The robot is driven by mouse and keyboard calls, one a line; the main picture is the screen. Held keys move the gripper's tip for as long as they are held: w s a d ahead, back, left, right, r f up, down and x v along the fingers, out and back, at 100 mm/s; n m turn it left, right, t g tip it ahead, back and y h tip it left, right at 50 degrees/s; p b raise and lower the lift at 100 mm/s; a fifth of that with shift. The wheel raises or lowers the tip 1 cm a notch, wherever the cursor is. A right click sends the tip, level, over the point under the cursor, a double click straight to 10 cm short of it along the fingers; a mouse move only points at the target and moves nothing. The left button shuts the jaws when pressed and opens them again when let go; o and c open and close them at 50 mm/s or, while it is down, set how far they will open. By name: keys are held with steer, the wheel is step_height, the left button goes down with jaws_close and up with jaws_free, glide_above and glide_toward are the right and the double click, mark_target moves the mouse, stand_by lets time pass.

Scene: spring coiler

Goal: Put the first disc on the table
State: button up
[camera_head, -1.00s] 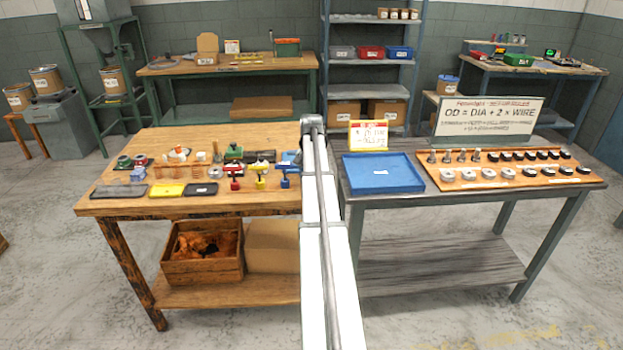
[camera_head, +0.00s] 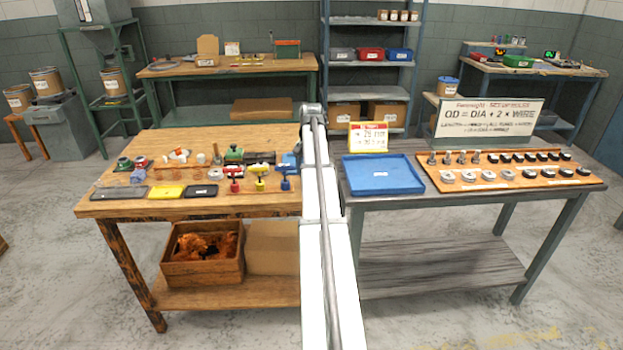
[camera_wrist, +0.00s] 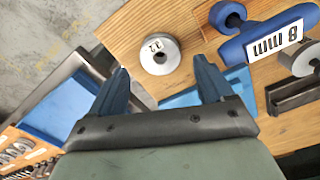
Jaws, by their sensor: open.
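A pale metal disc (camera_wrist: 153,45) with a dark centre hole and a label that seems to read 12 lies flat on the wooden table (camera_wrist: 125,22), near its edge, in the wrist view. My gripper (camera_wrist: 160,66) is open and empty. Its two blue fingers stand apart, with the disc showing in the gap just beyond their tips; they do not appear to touch it. In the head view my arm hides the gripper and this disc. More discs (camera_head: 508,175) sit in a row on the wooden board (camera_head: 595,184) on the right-hand table.
A blue tool marked 8 mm (camera_wrist: 262,42) lies close right of the disc in the wrist view. The empty blue tray (camera_head: 383,174) stands on the grey table (camera_head: 400,203). Several coloured tools (camera_head: 260,184) crowd the wooden table. A yellow-edged sign (camera_head: 368,138) stands behind the tray.

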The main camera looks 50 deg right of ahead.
step_height(320, 180, up, 8)
stand_by(0.4)
stand_by(1.2)
